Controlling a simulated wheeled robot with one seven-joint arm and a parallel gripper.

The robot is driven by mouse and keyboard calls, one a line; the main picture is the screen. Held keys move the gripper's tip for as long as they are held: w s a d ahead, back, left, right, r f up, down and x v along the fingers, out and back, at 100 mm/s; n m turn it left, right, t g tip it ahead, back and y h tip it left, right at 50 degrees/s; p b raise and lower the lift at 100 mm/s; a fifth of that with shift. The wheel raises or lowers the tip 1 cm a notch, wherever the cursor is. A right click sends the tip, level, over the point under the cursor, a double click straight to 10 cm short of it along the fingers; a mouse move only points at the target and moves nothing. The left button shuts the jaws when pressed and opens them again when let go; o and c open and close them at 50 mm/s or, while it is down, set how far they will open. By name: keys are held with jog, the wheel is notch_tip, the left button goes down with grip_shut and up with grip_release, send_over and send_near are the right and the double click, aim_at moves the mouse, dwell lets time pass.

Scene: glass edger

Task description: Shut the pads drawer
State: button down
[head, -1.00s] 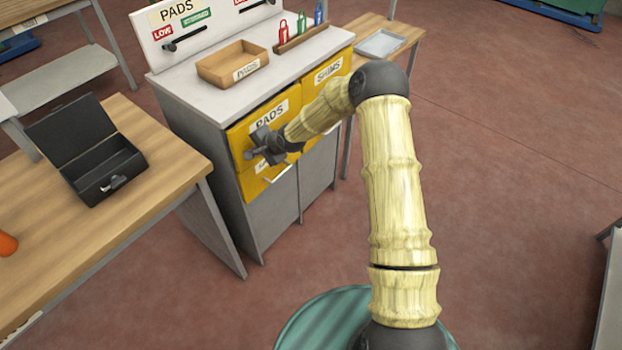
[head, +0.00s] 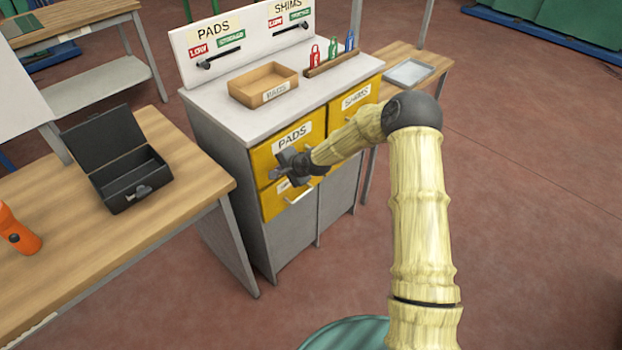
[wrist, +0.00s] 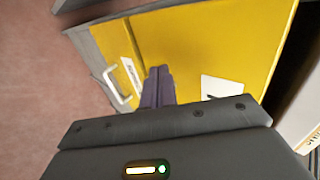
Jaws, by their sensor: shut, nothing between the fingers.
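The pads drawer (head: 309,132) is the yellow upper-left drawer front of the grey cabinet, under a white PADS label. It looks flush, or nearly so, with the fronts around it. My gripper (head: 279,174) is at its lower left part, with shut, empty fingers. In the wrist view the shut fingers (wrist: 158,88) point at the yellow front (wrist: 205,45); whether they touch it I cannot tell. The drawer's own handle is hidden behind my gripper in the head view. A lower yellow drawer (head: 272,205) with a pale handle (head: 299,196) sits just below.
The yellow shims drawer (head: 357,103) is to the right. A wooden tray (head: 243,97) and small red, green and blue padlocks stand on the cabinet top. A wooden bench (head: 190,170) with an open black box (head: 135,195) and orange flashlight (head: 17,235) is at left.

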jog(key=s+f+v, duration=0.1)
jog(key=v, duration=1)
jog(key=shift+s+d+b, duration=0.2)
jog(key=shift+d+b, duration=0.25)
jog(key=shift+d, duration=0.05)
jog(key=shift+s+r, duration=0.1)
jog(key=s+d+r+n+g+h+p, duration=0.1)
jog(key=s+d+r+n+h, duration=0.1)
jog(key=s, duration=0.6)
jog(key=s+d+r+n+g+h+p, duration=0.2)
jog(key=s+d+r+n, duration=0.2)
jog(key=s, duration=0.5)
jog(key=s+d+r+n+g+h+p, duration=0.1)
jog(key=s+d+r+n+h, duration=0.1)
jog(key=s+d+r, duration=0.4)
jog(key=s+n, duration=0.1)
jog(key=s, duration=0.2)
jog(key=shift+s+n, duration=0.15)
jog(key=shift+n, duration=0.25)
